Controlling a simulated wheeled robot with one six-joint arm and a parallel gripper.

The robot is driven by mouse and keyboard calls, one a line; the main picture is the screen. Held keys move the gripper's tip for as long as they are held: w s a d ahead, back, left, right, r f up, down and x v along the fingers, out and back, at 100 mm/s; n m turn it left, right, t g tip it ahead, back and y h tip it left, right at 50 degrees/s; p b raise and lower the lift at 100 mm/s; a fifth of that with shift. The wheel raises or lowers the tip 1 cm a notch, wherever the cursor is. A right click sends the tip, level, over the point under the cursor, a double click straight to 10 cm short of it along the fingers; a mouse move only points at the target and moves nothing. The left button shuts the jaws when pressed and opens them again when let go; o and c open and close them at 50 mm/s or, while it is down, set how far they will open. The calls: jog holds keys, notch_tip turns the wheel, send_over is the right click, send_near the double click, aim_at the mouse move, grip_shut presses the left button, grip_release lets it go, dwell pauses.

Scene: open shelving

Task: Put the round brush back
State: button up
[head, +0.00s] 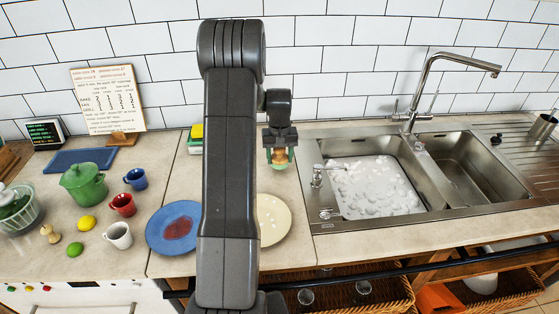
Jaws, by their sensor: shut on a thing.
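The round brush (279,158), with a tan wooden top and a green lower edge, is in my gripper (280,148). My gripper points down and is shut on the brush. It holds the brush at the back of the counter, just left of the sink (318,215). I cannot tell whether the brush touches the counter.
A cream plate (272,220) and a blue plate (166,238) with a red stain flank my arm. Green-and-yellow sponges (197,131) are at the back. The left basin holds foamy water (375,187) beneath a tall faucet (419,92). Mugs and a green pot (84,188) stand left.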

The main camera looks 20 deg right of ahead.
jog(key=shift+f, duration=1.2)
jog(key=shift+f, duration=0.2)
jog(key=o, duration=1)
jog(key=shift+r, duration=0.1)
notch_tip(320, 180, up, 12)
jog(key=shift+r+b, duration=0.15)
jog(key=shift+b, duration=0.55)
